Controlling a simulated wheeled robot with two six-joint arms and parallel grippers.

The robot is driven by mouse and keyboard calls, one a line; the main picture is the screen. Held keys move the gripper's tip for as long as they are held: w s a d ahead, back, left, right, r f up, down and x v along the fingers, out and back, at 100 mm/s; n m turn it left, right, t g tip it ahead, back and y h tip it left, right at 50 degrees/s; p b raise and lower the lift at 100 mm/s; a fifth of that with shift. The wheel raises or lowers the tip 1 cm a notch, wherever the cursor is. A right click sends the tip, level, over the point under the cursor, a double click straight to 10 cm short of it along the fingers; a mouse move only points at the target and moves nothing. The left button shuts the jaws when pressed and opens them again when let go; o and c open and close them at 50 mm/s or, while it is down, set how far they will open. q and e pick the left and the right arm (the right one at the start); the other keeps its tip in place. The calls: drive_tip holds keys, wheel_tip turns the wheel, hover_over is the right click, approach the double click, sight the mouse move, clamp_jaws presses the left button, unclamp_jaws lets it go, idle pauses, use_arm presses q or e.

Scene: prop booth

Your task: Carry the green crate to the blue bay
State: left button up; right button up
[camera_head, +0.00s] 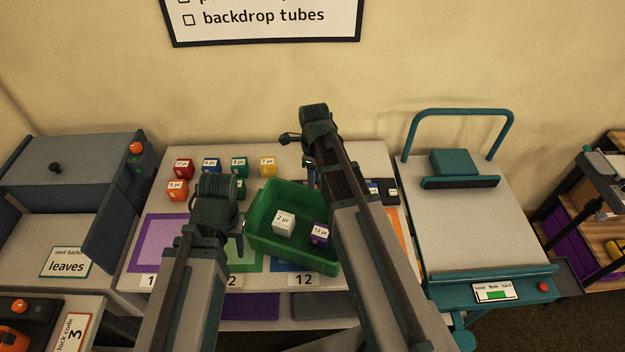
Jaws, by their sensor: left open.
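The green crate (264,240) is in the middle of the white table, between my two arms, turned at a slant. It holds a white cube (284,222) marked 2 pt and a purple cube (319,235). The blue bay (288,266), with a 12 label in front, shows past the crate's near side; the crate overlaps it in the picture. I cannot tell whether the crate is lifted. My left gripper (239,240) is open at the crate's left side. My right gripper (310,178) is by its far right side, its fingers mostly hidden behind my arm.
A purple bay (158,242) lies left, a green bay (245,262) beside the blue one, an orange bay (398,232) right. Several small cubes (211,164) stand at the table's back left. A grey machine (75,160) is left, a teal-framed bench (465,220) right.

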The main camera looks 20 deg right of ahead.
drive_tip(key=s+a+n, duration=0.4)
drive_tip(key=n, duration=0.5)
drive_tip(key=s+a+n, duration=0.5)
drive_tip(key=n, duration=0.4)
drive_tip(key=s+a+n+h, duration=0.1)
drive_tip(key=s+a+n, duration=0.4)
drive_tip(key=n, duration=0.4)
drive_tip(key=shift+s, duration=0.2)
drive_tip(key=shift+s+a+n, duration=0.15)
drive_tip(key=shift+s+n, duration=0.05)
drive_tip(key=shift+n, duration=0.4)
drive_tip(key=shift+s+a+n, duration=0.15)
drive_tip(key=shift+s+n, duration=0.05)
drive_tip(key=shift+n, duration=0.4)
